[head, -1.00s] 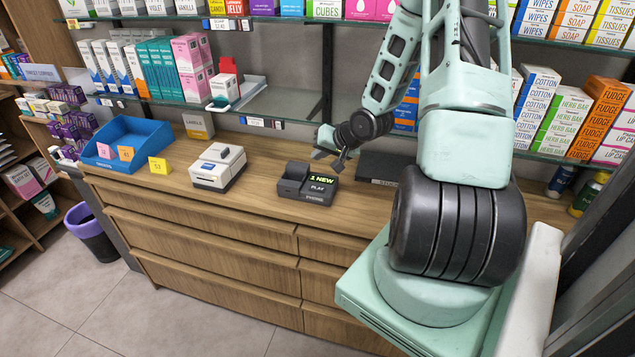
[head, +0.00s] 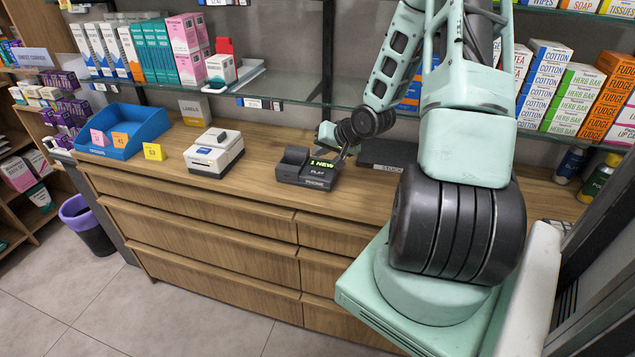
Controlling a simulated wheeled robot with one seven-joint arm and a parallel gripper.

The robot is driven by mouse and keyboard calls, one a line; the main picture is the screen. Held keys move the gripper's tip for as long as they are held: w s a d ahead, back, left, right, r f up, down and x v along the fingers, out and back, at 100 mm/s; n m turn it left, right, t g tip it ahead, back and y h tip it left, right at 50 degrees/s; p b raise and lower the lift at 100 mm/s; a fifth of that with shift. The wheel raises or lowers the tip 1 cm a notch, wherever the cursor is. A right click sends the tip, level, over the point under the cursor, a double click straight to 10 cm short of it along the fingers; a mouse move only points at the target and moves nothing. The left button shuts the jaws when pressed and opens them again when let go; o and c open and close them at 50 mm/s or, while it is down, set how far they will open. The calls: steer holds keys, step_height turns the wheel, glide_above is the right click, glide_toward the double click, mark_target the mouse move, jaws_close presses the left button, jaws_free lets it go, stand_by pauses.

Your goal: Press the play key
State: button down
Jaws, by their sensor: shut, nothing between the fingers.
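The dark answering machine (head: 291,172) sits on the wooden counter with a lit "1 NEW" display (head: 322,163). Its play key (head: 317,172), marked PLAY, is on the front slope below the display. My gripper (head: 344,155) is shut and empty, small in the view, at the back right corner of the machine. It is by the right end of the display, a little above and right of the play key. I cannot tell whether it touches the machine. The play key is not covered.
A white label printer (head: 214,153) and a blue tray (head: 122,131) with number cards stand to the left. A dark "STOCK" pad (head: 385,155) lies right of the machine, partly behind my arm. A glass shelf (head: 300,100) of boxes hangs above. The counter front is clear.

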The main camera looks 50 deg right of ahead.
mark_target(320, 175)
steer(key=shift+f+b, duration=1.1)
steer(key=shift+f, duration=0.9)
stand_by(0.4)
steer(key=shift+f, duration=0.4)
steer(key=shift+f, duration=0.3)
stand_by(0.7)
steer(key=shift+r, duration=0.15)
steer(key=shift+r+p, duration=0.6)
steer(key=shift+p, duration=0.15)
step_height(320, 175, up, 5)
steer(key=p, duration=0.5)
